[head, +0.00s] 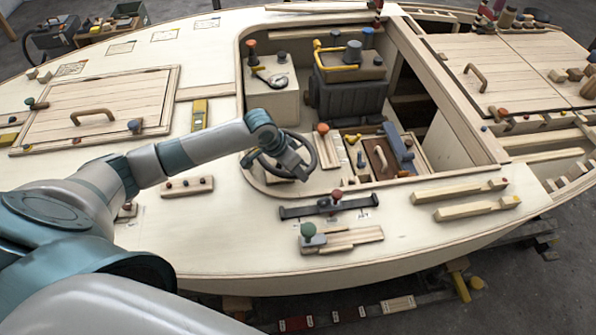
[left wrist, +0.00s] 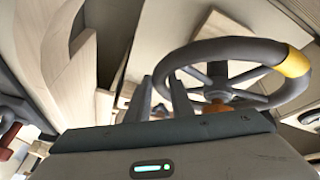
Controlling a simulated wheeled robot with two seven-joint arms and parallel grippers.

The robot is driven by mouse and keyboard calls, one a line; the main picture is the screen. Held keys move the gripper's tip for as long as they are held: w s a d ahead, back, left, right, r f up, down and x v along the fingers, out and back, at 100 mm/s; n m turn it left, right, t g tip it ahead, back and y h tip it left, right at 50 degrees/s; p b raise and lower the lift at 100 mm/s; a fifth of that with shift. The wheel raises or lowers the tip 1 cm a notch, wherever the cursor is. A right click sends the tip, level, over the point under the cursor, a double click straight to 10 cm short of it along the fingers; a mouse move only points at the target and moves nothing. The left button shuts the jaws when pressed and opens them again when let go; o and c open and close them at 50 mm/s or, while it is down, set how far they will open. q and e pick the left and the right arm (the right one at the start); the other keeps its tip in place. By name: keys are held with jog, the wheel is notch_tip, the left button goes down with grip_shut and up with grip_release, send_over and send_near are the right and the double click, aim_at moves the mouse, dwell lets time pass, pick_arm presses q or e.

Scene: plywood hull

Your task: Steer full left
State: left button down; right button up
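The dark steering wheel (head: 322,152) stands in the cockpit opening, left of centre in the head view. In the left wrist view its round rim (left wrist: 222,48) has a yellow section (left wrist: 293,62) at the upper right, and spokes run to an orange-brown hub. My left gripper (head: 303,172) reaches in from the left and sits at the wheel's near side, hiding part of it. In the left wrist view its two fingers (left wrist: 161,88) stand a small gap apart, with the left part of the rim between them. My right gripper is not in view.
A red-knobbed lever (head: 336,195) and a green-knobbed lever (head: 308,231) stand on the near deck. Right of the wheel are an orange-topped wooden post (head: 323,130) and a tool tray. A dark box with a yellow handle (head: 345,68) stands behind.

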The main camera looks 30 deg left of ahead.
aim_at(313, 166)
pick_arm(q)
jog(key=shift+d, duration=0.1)
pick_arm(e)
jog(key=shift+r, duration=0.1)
